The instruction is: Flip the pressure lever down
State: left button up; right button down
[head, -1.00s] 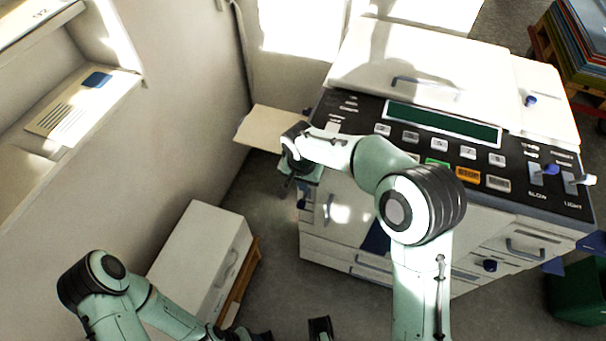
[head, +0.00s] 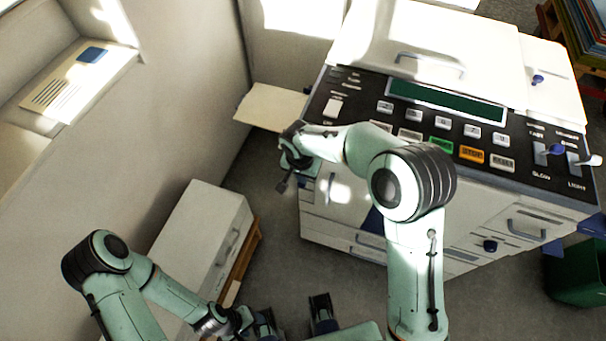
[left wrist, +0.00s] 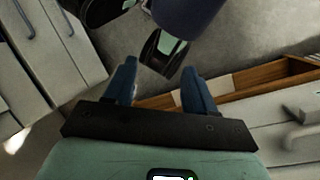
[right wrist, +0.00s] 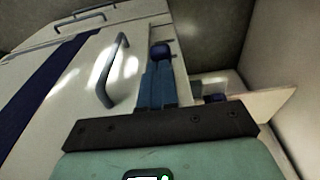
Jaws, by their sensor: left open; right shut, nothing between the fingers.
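A dark blue round knob (right wrist: 160,52) shows in the right wrist view, just past the tips of my right gripper (right wrist: 159,72), on the side of the white copier. I cannot tell whether they touch, or for certain that this knob is the pressure lever. The right gripper's blue fingers are shut together with nothing between them. In the head view my right gripper (head: 282,185) hangs low at the copier's left side, below the side tray. My left gripper (left wrist: 158,75) is open and empty, above the floor in the left wrist view.
The copier's panel (head: 440,128) has a blue-knobbed slider (head: 555,150) and a white-knobbed slider (head: 592,160) at its right end. A cream side tray (head: 272,106) sticks out left. A white cabinet (head: 205,235) stands left, near the wall. Grey floor lies between.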

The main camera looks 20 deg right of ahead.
aim_at(301, 188)
jog(key=shift+s+a+f+b, duration=0.15)
jog(key=shift+s+f+b, duration=0.1)
jog(key=shift+b, duration=0.4)
jog(key=b, duration=0.1)
jog(key=t+b, duration=0.1)
jog(key=shift+s+a+f+h+b, duration=0.1)
jog(key=shift+s+f+h+b, duration=0.05)
jog(key=shift+f+h+b, duration=0.2)
jog(key=f+t+b, duration=0.1)
jog(key=b, duration=0.2)
jog(key=s+f+h+b, duration=0.1)
jog(key=b, duration=0.2)
jog(key=shift+a+t, duration=0.4)
pick_arm(q)
jog(key=w+a+f+t+y+b, duration=0.1)
jog(key=w+a+f+t+b, duration=0.1)
jog(key=w+f, duration=0.3)
jog(key=w+a+f+n+t+y+b, duration=0.1)
jog(key=w+a+f+t+b, duration=0.1)
jog(key=w+f, duration=0.4)
notch_tip(301, 188, down, 6)
jog(key=shift+a+r+b, duration=0.1)
jog(key=shift+a+b, duration=0.7)
jog(key=shift+b, duration=0.15)
pick_arm(e)
jog(key=f, duration=0.1)
jog(key=s+f, duration=0.1)
jog(key=shift+a+f+t+h, duration=0.3)
jog(key=shift+f+h, duration=0.05)
